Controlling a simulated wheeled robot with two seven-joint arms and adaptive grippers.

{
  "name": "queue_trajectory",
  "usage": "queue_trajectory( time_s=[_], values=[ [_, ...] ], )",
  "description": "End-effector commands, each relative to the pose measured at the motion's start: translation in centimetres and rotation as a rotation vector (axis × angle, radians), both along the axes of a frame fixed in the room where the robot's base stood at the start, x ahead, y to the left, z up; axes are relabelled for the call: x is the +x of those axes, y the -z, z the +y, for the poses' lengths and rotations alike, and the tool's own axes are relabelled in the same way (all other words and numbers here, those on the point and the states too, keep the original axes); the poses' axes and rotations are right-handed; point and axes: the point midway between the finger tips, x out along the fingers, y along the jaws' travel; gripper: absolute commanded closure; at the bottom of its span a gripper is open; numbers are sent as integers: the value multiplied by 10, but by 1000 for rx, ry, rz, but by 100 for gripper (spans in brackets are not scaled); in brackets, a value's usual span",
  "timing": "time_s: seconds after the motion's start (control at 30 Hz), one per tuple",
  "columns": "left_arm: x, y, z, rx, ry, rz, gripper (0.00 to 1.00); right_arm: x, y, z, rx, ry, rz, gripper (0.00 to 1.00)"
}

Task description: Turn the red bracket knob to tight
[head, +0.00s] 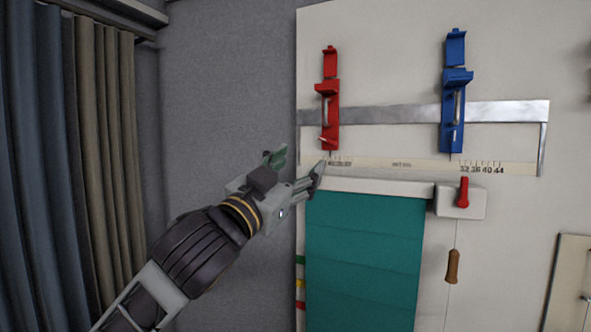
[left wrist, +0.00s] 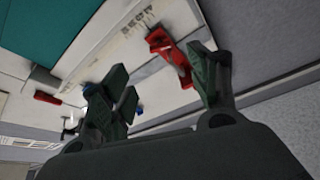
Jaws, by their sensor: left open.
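The red bracket (head: 329,95) is mounted upright on a metal rail on the pale wall board. A small red knob-like part (head: 326,140) shows at its lower end; its setting is too small to read. My left gripper (head: 297,165) is open and empty, below and left of the red bracket in the head view, apart from it. In the left wrist view the red bracket (left wrist: 170,54) shows between the spread fingers of the left gripper (left wrist: 163,82), farther off. My right gripper is in neither view.
A blue bracket (head: 454,100) sits on the same metal rail (head: 390,115), right of the red one. A printed scale (head: 400,164) runs below. A teal blind (head: 362,255), a red lever (head: 463,192) and a wooden cord pull (head: 453,266) are lower. Curtains (head: 100,150) hang left.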

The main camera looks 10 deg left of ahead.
Motion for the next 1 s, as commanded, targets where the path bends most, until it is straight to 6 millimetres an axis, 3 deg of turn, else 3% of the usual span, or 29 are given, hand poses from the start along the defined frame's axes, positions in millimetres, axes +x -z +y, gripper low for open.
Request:
queue_trajectory(
  time_s=[0.13,0.37,0.6,0.8,1.0],
  values=[
    [0,0,0,0,0,0,42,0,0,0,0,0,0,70],
    [-5,-7,0,-1,1,-21,71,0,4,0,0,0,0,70],
    [-36,-39,-13,-23,39,-111,100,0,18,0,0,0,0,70],
    [-69,-76,-29,-63,91,-196,100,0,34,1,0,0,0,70],
    [-86,-103,-43,-98,131,-225,100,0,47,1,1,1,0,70]
  ],
)
